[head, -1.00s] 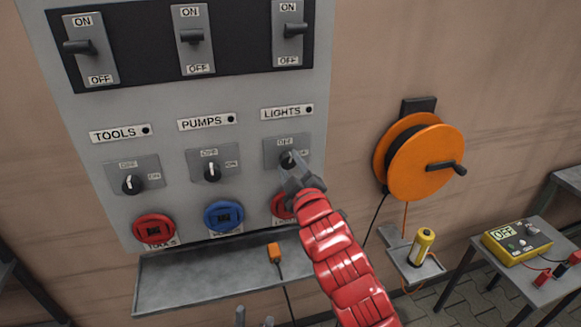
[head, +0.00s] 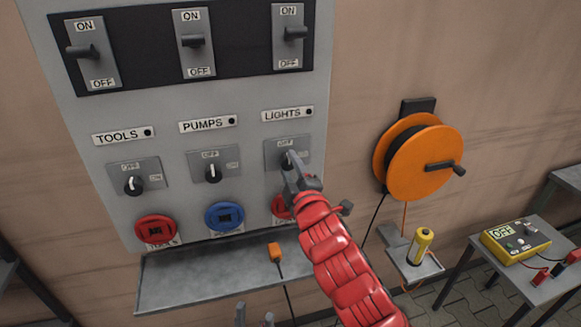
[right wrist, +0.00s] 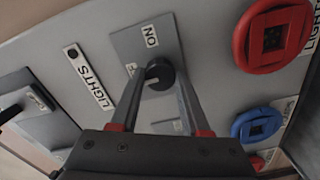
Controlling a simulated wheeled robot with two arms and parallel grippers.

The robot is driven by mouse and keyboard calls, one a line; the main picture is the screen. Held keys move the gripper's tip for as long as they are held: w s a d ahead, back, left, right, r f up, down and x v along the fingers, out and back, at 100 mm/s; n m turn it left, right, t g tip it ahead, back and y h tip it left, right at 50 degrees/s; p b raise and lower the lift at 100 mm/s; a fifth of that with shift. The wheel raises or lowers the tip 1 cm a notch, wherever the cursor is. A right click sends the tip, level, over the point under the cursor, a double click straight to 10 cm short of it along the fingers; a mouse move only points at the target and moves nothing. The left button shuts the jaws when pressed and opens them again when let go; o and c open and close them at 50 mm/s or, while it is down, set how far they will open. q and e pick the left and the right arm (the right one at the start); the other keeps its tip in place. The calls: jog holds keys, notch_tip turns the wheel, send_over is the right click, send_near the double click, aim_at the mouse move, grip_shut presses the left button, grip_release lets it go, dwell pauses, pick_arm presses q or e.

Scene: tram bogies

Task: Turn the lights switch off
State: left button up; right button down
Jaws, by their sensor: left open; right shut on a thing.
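The lights rotary switch (head: 288,158) sits on a grey plate under the LIGHTS label (head: 287,114), with OFF printed above its knob. My right gripper (head: 290,172) is shut on this knob. In the right wrist view the black knob (right wrist: 159,75) is between the fingertips (right wrist: 158,84), with ON printed close by. The fingers partly hide it, and I cannot tell which way its pointer faces. Above, a dark lever (head: 296,32) juts from the right-hand ON/OFF plate. My left gripper (head: 255,316) is open and empty at the bottom edge of the head view.
The tools knob (head: 134,184) and pumps knob (head: 212,172) are to the left. Red and blue sockets (head: 224,217) lie below, above a grey shelf (head: 205,277). An orange cable reel (head: 424,160) hangs to the right. A yellow meter (head: 516,240) stands on a side table.

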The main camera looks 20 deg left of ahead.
jog(key=shift+c, duration=1.9)
grip_release()
jog(key=shift+s, duration=0.1)
